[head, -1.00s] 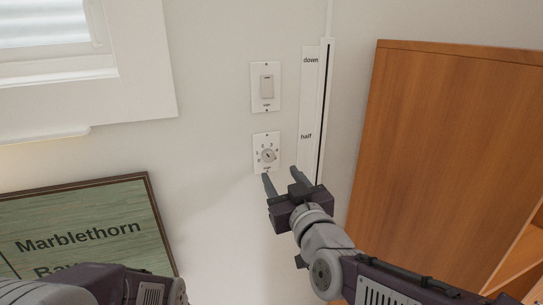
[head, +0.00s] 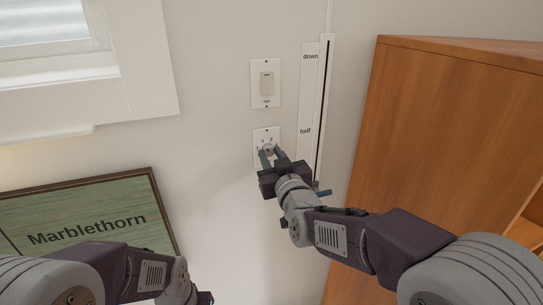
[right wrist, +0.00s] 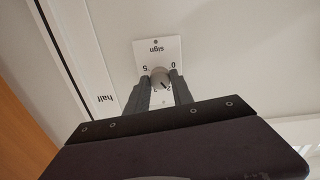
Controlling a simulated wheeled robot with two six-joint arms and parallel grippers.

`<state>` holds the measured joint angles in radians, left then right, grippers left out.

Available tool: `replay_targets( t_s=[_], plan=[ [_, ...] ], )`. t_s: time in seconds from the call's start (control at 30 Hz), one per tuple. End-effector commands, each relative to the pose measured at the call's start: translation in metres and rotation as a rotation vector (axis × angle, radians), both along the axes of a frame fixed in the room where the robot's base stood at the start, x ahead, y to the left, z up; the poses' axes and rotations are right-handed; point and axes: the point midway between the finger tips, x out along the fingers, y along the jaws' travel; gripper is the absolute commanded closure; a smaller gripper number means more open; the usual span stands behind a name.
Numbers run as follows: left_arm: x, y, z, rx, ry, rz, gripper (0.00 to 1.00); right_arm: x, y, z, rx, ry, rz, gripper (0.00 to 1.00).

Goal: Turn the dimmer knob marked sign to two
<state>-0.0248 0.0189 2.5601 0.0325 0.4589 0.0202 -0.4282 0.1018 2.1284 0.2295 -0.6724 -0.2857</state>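The dimmer plate marked sign (head: 259,134) is on the wall, with a round grey knob (head: 268,148) at its middle. In the right wrist view the plate (right wrist: 157,46) appears upside down, with figures around the knob (right wrist: 158,76). The knob's dark mark (right wrist: 163,85) points to the lower right, roughly toward the 2. My right gripper (right wrist: 161,88) has a finger on each side of the knob and looks shut on it. The fingers hide some figures. It also shows in the head view (head: 271,156). My left gripper (head: 205,298) barely shows at the bottom edge; its fingers are out of sight.
A rocker switch plate (head: 266,83) is above the dimmer. A vertical slider track (head: 325,110) marked down and half runs to the right, with a blue handle (head: 322,192) low on it. A wooden cabinet (head: 430,130) stands at right. A green framed sign (head: 90,215) is lower left.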

Motion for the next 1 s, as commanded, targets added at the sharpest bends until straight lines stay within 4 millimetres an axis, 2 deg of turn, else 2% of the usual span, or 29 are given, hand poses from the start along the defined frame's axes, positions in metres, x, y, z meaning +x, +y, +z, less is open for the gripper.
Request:
replay_targets(
  t_s=[0.1,0.27,0.53,0.57,0.6,0.63,1.0],
  plan=[
    [0.0,0.0,-0.003,0.0,0.0,0.0,1.0,0.0,0.0,-0.001,0.008,0.002,0.0,1.0],
    [0.0,0.0,-0.021,0.0,0.0,0.0,1.0,0.0,0.0,-0.004,0.098,0.028,0.0,1.0],
    [0.0,0.0,-0.018,0.0,0.0,0.0,1.0,0.0,0.0,0.0,0.119,0.038,0.001,1.0],
    [0.0,0.0,-0.018,0.0,0.0,0.0,1.0,0.0,0.0,0.0,0.118,0.039,0.001,0.63],
    [0.0,0.0,-0.018,0.0,0.0,0.0,1.0,0.0,0.0,0.0,0.118,0.038,0.001,0.52],
    [0.0,0.0,-0.018,0.0,0.0,0.0,1.0,0.0,0.0,0.0,0.118,0.038,0.001,0.5],
    [0.0,0.0,-0.022,0.0,0.0,0.0,1.0,-0.006,-0.001,-0.001,0.118,0.038,0.001,0.5]
  ],
)
